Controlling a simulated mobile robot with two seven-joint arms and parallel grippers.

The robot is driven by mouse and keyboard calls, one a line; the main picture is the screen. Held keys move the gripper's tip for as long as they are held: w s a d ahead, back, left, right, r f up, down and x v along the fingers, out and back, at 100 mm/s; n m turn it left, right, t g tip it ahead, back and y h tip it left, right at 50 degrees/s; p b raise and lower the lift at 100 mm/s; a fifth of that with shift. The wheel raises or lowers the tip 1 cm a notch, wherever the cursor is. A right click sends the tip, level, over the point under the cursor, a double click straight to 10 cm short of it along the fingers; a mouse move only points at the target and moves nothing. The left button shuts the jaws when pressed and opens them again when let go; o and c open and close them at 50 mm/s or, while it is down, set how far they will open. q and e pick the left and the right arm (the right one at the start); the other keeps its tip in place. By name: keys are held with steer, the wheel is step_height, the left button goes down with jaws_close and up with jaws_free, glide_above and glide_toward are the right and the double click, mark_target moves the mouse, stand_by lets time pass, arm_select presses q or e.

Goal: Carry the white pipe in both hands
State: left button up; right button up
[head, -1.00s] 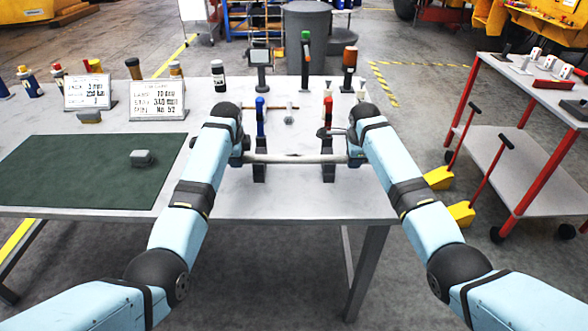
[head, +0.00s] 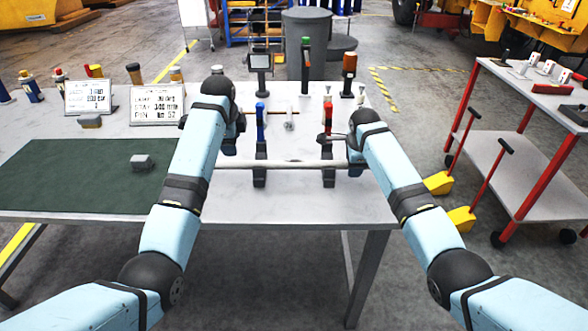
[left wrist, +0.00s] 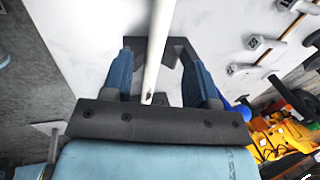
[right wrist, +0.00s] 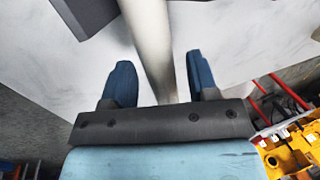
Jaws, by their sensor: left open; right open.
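The white pipe (head: 292,163) lies level across two dark stands, a left one with a blue upright (head: 260,178) and a right one with a red upright (head: 328,178). My left gripper (head: 229,146) is open near the pipe's left part, appearing just beyond it. In the left wrist view the pipe (left wrist: 158,45) runs between the spread fingers (left wrist: 161,78). My right gripper (head: 352,157) is open at the pipe's right end. In the right wrist view the pipe (right wrist: 150,45) passes between its fingers (right wrist: 160,82). Finger contact cannot be told. My arms hide the pipe's ends.
The table (head: 290,205) is clear in front of the stands. Upright tools (head: 305,68) stand at the back. A red-legged cart (head: 530,135) stands at right.

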steer(key=shift+r, duration=0.1)
arm_select(q)
steer(key=v, duration=0.2)
steer(key=shift+s+r, duration=0.1)
steer(key=shift+r, duration=0.2)
arm_select(e)
steer(key=v, duration=1.1)
steer(key=shift+r, duration=0.4)
arm_select(q)
steer(key=shift+f, duration=0.1)
arm_select(e)
steer(key=shift+s+f, duration=0.1)
steer(key=shift+s, duration=0.15)
